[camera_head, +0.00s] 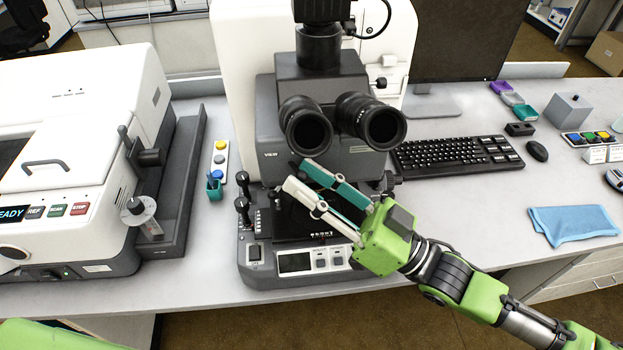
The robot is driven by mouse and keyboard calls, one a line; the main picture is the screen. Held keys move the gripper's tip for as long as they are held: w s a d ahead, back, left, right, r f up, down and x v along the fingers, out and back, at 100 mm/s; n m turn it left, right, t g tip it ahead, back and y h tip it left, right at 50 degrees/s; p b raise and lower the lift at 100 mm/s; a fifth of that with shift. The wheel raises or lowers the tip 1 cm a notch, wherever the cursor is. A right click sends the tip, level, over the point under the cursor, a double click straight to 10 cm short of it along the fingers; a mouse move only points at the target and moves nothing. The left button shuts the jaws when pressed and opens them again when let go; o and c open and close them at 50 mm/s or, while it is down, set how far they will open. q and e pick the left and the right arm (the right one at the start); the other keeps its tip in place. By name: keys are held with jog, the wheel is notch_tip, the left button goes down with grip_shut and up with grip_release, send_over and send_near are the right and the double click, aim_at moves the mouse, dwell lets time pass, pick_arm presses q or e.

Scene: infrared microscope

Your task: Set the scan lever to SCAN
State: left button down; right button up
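The white spectrometer bench unit (75,130) stands at the left, with a display reading READY and REF, SCAN and STOP buttons (56,211). A dark lever with a rounded tip (128,140) stands up on its right side; I cannot tell for certain that it is the scan lever, and no position label on it is readable. Two black-knobbed levers (242,190) stand at the left of the microscope (320,110). My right gripper (295,174) is over the microscope stage below the eyepieces, its fingers apart and nothing visible between them. My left gripper is out of view.
A keyboard (455,154), mouse (537,151) and blue cloth (573,224) lie to the right. A strip with coloured buttons (219,160) and a small teal holder (214,190) stand between the unit and microscope. The bench in front of the keyboard is clear.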

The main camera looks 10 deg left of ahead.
dwell(0.3)
